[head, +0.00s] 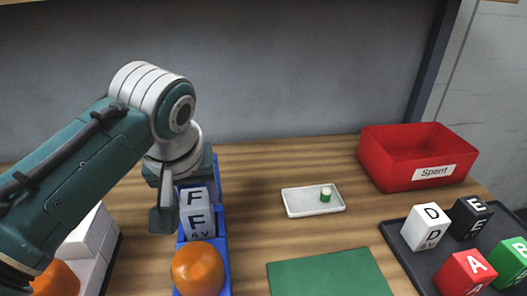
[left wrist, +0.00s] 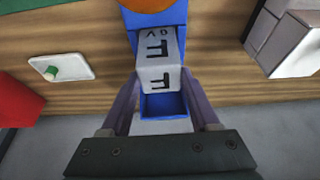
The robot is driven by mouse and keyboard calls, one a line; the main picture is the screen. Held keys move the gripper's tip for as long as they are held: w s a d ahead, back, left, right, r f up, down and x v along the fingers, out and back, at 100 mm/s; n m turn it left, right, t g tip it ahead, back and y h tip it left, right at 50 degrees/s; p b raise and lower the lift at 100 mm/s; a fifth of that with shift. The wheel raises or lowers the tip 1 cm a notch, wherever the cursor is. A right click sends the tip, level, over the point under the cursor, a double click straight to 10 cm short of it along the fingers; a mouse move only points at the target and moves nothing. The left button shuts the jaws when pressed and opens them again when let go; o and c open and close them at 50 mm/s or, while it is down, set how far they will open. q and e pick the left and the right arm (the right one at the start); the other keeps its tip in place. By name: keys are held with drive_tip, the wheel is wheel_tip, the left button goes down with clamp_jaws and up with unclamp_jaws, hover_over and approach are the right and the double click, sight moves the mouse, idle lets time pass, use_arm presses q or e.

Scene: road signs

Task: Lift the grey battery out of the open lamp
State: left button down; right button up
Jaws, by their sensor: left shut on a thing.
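The grey battery (head: 197,222), marked F and 6V, is at the open blue lamp (head: 222,250), behind the lamp's round orange lens (head: 198,270). In the left wrist view the battery (left wrist: 160,62) shows two F faces, with part of the blue lamp (left wrist: 163,105) bare beside it. My left gripper (head: 188,208) reaches down from above with a finger on each side of the battery and is shut on it. In the left wrist view the fingers (left wrist: 160,84) flank the battery. Whether its lower end is clear of the lamp's floor is hidden.
A white tray (head: 300,207) holds a small green-and-white piece (head: 326,195). A red bin (head: 405,180) labelled Spent stands at back right. A dark tray (head: 411,262) with several lettered blocks is at right. A green mat (head: 330,275) lies in front. White boxes (head: 84,245) stand at left.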

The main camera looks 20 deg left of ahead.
use_arm(q)
wheel_tip(320, 180, up, 17)
drive_tip(key=p, duration=0.2)
drive_tip(key=shift+f, duration=0.2)
